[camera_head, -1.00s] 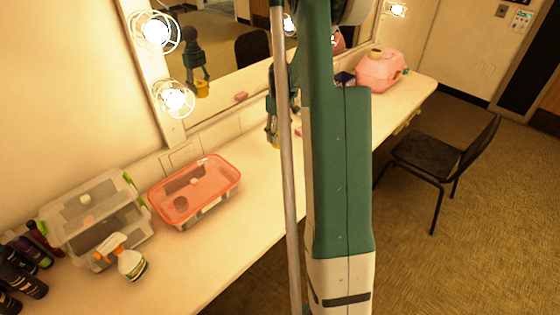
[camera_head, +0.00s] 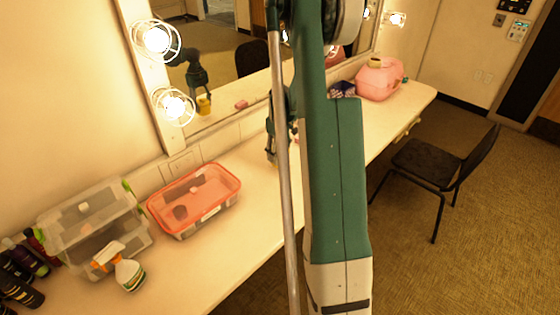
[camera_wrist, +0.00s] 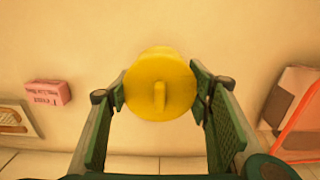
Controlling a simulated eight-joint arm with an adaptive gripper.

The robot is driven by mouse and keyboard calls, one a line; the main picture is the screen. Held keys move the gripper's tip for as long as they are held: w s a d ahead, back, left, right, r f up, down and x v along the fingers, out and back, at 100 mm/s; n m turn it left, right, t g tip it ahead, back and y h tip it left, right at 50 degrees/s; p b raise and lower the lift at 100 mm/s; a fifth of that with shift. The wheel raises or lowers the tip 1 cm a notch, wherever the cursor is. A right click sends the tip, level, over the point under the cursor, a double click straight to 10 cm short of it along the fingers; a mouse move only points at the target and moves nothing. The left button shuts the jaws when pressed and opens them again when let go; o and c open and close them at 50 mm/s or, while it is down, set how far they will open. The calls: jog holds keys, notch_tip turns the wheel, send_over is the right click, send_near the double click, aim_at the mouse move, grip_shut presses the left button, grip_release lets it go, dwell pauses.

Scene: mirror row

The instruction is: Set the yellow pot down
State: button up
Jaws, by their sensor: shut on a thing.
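The yellow pot (camera_wrist: 160,82) is in the middle of the wrist view, its round top with a raised handle facing the camera. My gripper (camera_wrist: 160,92) is shut on it, one finger on each side. In the head view my gripper (camera_head: 271,150) is over the table behind my arm, which hides most of the pot. The mirror (camera_head: 225,95) shows the pot's reflection low, close to the reflected tabletop. I cannot tell whether the pot's base touches the table.
A clear container with an orange-red rim (camera_head: 215,173) stands left of my gripper. Past it are a clear bin (camera_head: 95,225), a spray bottle (camera_head: 129,272) and dark bottles. A small pink box (camera_wrist: 48,93) and a pink case (camera_head: 380,80) are on the table too.

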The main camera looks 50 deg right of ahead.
jog(key=shift+f, duration=1.85)
jog(key=shift+f+b, duration=0.2)
jog(key=shift+b, duration=0.2)
jog(key=o, duration=1.6)
jog(key=shift+r, duration=0.15)
notch_tip(320, 180, up, 12)
jog(key=shift+r+p, duration=0.1)
jog(key=shift+p, duration=0.7)
